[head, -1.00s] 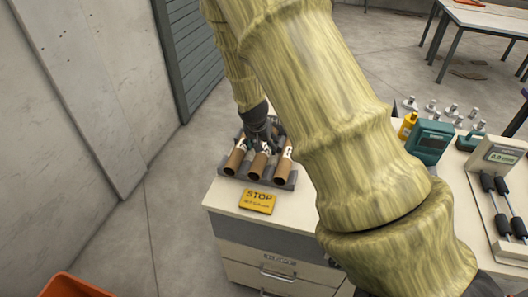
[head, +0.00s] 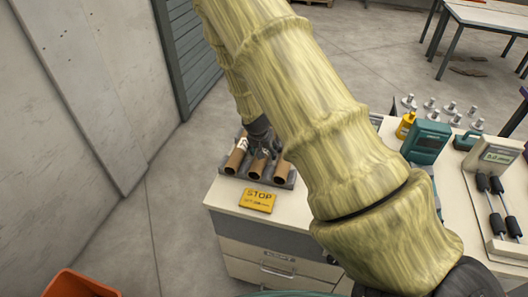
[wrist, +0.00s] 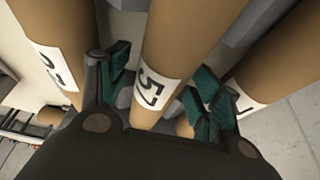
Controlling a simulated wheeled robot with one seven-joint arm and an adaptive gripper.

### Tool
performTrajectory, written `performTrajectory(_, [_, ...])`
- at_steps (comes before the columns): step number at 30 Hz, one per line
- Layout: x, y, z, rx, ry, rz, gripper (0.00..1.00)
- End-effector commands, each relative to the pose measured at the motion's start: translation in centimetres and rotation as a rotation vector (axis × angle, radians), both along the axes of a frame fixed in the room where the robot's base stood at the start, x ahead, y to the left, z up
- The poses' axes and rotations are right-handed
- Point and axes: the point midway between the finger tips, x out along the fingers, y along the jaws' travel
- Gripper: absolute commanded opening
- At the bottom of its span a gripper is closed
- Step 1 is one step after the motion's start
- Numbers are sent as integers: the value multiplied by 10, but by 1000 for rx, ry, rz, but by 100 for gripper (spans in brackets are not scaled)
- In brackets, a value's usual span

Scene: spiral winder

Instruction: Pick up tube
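Three brown cardboard tubes lie side by side in a grey rack (head: 229,173) on the near end of the bench: a left tube (head: 236,161), a middle tube (head: 257,167) and a right tube (head: 281,172). My gripper (head: 261,143) is at the tubes, pointing down. In the wrist view my gripper (wrist: 163,92) is open, with one green-padded finger on each side of the middle tube (wrist: 182,35), labelled 57. A small gap shows beside this tube. The left tube (wrist: 60,30) and right tube (wrist: 285,55) lie outside the fingers; their labels are only partly readable.
A yellow STOP sign (head: 257,201) lies in front of the rack. An orange bin (head: 80,285) stands at lower left.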

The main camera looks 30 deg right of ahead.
Motion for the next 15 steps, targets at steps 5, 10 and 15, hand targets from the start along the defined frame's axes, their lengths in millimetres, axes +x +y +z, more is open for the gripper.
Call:
performTrajectory(5, [0,0,0,0,0,0,26])
performTrajectory(10, [0,0,0,0,0,0,19])
performTrajectory(15, [0,0,1,0,0,0,19])
